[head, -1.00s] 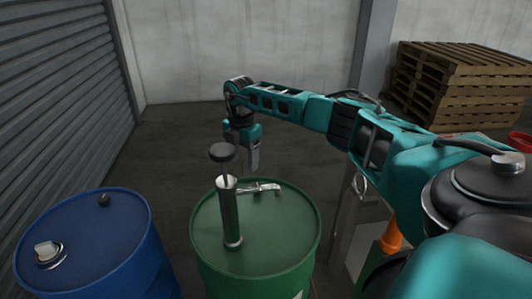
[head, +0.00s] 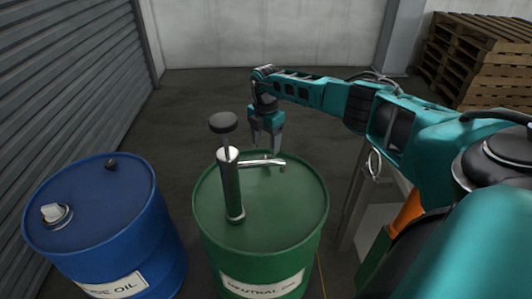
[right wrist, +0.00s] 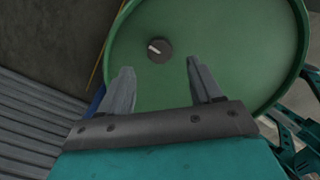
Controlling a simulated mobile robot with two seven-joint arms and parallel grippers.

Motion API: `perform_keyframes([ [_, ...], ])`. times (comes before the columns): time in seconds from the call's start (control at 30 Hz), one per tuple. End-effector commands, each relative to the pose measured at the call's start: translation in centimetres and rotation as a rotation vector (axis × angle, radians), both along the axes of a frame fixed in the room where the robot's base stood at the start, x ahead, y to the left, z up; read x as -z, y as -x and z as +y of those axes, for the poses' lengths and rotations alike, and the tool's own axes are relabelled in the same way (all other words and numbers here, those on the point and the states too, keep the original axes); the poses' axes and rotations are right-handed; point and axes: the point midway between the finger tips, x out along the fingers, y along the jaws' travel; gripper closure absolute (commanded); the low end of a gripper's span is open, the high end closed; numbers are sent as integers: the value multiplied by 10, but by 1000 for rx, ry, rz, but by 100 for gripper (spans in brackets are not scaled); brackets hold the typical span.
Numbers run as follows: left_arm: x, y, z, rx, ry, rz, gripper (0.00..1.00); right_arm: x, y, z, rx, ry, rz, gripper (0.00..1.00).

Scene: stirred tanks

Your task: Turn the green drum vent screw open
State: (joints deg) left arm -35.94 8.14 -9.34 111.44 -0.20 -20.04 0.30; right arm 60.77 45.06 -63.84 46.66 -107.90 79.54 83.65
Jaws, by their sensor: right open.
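The green drum (head: 290,205) stands in the middle of the head view, with a pump and its metal spout on the lid. Its vent screw (right wrist: 159,49) is a small dark round cap with a pale mark on top, seen in the right wrist view; I cannot make it out clearly in the head view. My right gripper (head: 267,148) is open and empty, fingers pointing down over the far edge of the drum. In the right wrist view the fingers (right wrist: 160,80) are spread apart, and the screw shows beyond and between them, apart from both. My left gripper is not in view.
The upright hand pump (head: 231,190) and its spout (head: 262,162) are close to my right gripper. A blue drum (head: 100,225) with a pale cap stands at left. Wooden pallets (head: 480,60) are stacked at back right. Floor behind the drums is clear.

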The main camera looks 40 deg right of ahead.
Motion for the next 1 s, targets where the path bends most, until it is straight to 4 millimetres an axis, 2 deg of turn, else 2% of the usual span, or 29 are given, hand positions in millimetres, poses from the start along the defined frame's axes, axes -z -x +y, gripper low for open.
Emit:
perform_keyframes([
  [0.03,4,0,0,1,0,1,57,14,1,1,1,0,3,36],
  [0.1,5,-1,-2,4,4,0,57,26,0,1,1,-1,2,36],
  [0.3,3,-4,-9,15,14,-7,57,50,0,0,1,-1,0,36],
  [0.7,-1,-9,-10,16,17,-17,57,55,0,0,1,0,0,36],
  [1.0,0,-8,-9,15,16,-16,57,55,0,0,1,0,0,64],
])
